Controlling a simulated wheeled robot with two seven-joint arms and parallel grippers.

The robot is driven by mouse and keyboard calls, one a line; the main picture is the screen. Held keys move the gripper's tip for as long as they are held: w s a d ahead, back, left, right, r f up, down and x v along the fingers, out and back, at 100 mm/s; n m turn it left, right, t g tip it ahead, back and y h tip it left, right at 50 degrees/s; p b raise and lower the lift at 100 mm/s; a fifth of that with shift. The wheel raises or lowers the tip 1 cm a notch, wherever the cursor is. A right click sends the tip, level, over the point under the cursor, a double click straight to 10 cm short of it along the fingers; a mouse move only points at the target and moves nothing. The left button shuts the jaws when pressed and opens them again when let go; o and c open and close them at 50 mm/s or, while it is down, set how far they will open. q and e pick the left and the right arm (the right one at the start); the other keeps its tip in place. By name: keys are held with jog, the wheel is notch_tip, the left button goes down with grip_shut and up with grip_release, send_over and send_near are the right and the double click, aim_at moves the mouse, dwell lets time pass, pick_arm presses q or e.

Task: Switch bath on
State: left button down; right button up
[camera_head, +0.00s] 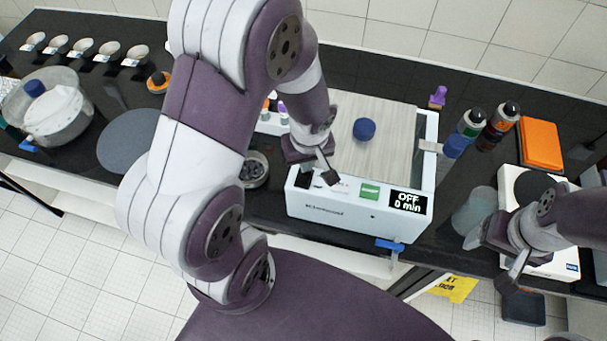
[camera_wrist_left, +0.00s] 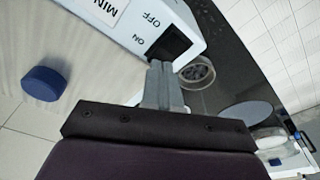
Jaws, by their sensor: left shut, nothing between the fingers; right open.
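The bath (camera_head: 335,215) is a white box with a pale lid, standing on the dark bench. Its display (camera_head: 408,201) reads "OFF 0 min". A black switch (camera_wrist_left: 172,44) sits on its front panel beside the printed words ON and OFF in the left wrist view. My left gripper (camera_head: 328,177) is above the front panel, fingers shut and empty. In the left wrist view the shut fingertips (camera_wrist_left: 160,68) appear close to the switch and cover part of it; contact cannot be told. My right gripper (camera_head: 490,262) is open, at the right near a white device.
A blue knob (camera_head: 364,129) stands on the bath lid. A round dish (camera_head: 254,170) stands left of the bath. Bottles (camera_head: 502,118) and an orange box (camera_head: 541,144) are at the right. The white device (camera_head: 552,264) is under my right arm.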

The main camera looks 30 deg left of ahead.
pick_arm(q)
jog(key=shift+f+b, duration=0.45)
jog(key=shift+f, duration=0.05)
notch_tip(320, 180, up, 7)
jog(key=p, duration=0.5)
jog(key=shift+p, duration=0.35)
dwell(0.4)
